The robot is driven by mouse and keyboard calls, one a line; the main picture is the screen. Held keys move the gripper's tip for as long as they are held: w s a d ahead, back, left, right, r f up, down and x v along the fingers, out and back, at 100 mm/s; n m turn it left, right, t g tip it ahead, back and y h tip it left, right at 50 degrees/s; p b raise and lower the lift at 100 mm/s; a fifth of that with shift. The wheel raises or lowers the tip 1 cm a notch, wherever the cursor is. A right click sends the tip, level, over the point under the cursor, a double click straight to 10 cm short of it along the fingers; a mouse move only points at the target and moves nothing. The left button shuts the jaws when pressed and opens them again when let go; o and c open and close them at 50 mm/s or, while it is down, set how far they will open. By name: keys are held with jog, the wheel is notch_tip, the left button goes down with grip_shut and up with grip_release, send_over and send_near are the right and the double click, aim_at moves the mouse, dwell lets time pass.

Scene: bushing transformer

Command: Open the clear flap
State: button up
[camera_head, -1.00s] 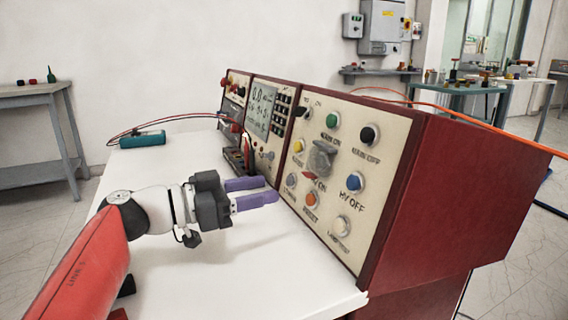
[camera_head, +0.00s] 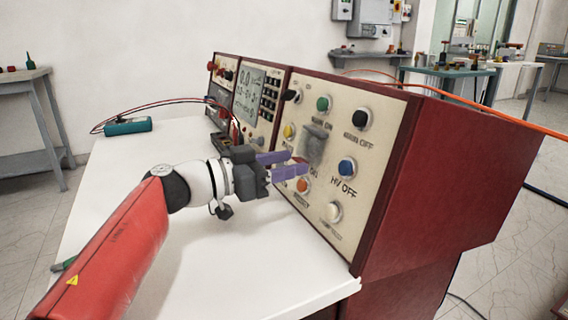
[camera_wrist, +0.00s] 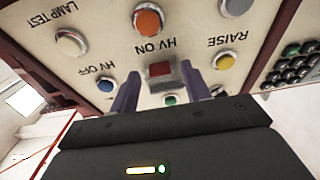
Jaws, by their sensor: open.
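The clear flap (camera_head: 313,145) looks like a small grey see-through cover on the cream control panel, between the green and blue buttons. In the wrist view, a small see-through box shape around a red button (camera_wrist: 160,71) by the HV ON label appears to be this flap. My gripper (camera_head: 297,161) has its purple fingers apart and empty, pointing at the panel just below and left of the flap. In the wrist view, the fingers (camera_wrist: 162,78) stand on either side of the red button. I cannot tell whether they touch the flap.
An orange button (camera_head: 303,185), a blue button (camera_head: 347,167), a white button (camera_head: 333,212) and a yellow button (camera_head: 289,131) surround the flap closely. Test leads and a teal device (camera_head: 127,126) lie at the back of the white table (camera_head: 230,285).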

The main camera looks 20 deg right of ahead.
jog(key=c, duration=1)
jog(key=shift+a+r, duration=0.1)
jog(key=shift+r, duration=0.05)
jog(key=r+y+p, duration=0.1)
jog(key=y+p, duration=0.1)
jog(key=a+r+y+p, duration=0.1)
jog(key=p, duration=0.2)
jog(key=shift+s+a+r+g+y, duration=0.15)
jog(key=shift+r+g+y, duration=0.1)
jog(key=shift+g+y, duration=0.15)
jog(key=g+y+p, duration=0.2)
jog(key=y, duration=0.9)
send_near(303, 155)
jog(key=a+f, duration=0.1)
jog(key=a, duration=0.1)
jog(key=shift+s+d+r+y, duration=0.2)
jog(key=shift+r+y, duration=0.3)
jog(key=shift+y, duration=0.6)
jog(key=shift+g, duration=0.3)
